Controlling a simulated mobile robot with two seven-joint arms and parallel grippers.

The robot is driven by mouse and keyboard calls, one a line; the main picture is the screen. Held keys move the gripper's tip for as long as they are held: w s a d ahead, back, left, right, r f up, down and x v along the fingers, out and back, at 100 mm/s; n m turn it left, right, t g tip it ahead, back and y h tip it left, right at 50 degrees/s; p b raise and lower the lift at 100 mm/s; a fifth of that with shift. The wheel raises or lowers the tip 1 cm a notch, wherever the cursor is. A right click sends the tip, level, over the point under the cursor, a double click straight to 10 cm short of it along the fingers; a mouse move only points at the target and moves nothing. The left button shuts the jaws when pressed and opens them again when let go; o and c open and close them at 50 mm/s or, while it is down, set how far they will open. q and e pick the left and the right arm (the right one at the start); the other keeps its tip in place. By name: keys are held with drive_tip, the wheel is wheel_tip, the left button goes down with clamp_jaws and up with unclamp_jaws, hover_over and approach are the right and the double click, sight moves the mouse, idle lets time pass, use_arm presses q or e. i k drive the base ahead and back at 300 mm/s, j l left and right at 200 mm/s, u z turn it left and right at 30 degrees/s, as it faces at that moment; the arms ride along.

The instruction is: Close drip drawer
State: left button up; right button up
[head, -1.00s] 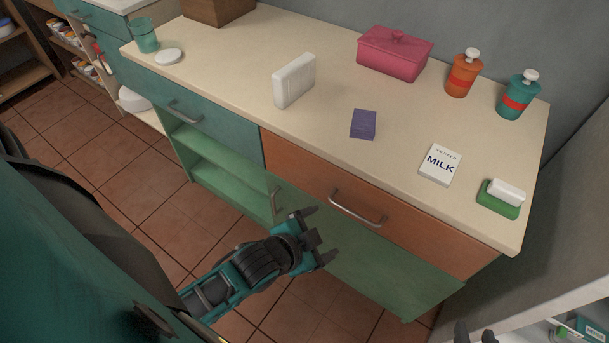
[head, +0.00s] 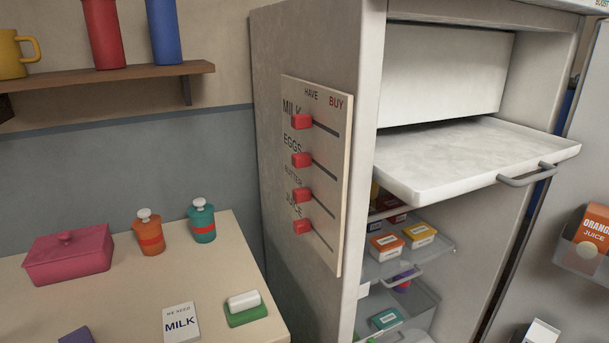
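The white drip drawer (head: 470,157) is pulled out of the upper part of the open fridge (head: 310,60) on the right. It is a shallow tray with a grey handle (head: 527,176) on its front edge. It looks empty. A white box-like compartment (head: 445,80) sits above and behind it. Neither of my grippers shows in the head view now.
Fridge shelves below hold boxed goods (head: 417,236). The open fridge door (head: 590,150) at right carries an orange juice carton (head: 595,232). A have/buy board (head: 318,170) hangs on the fridge side. The counter (head: 225,270) at left holds bottles and a pink box (head: 68,255).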

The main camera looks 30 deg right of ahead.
sight(424, 164)
drive_tip(key=z, duration=1.95)
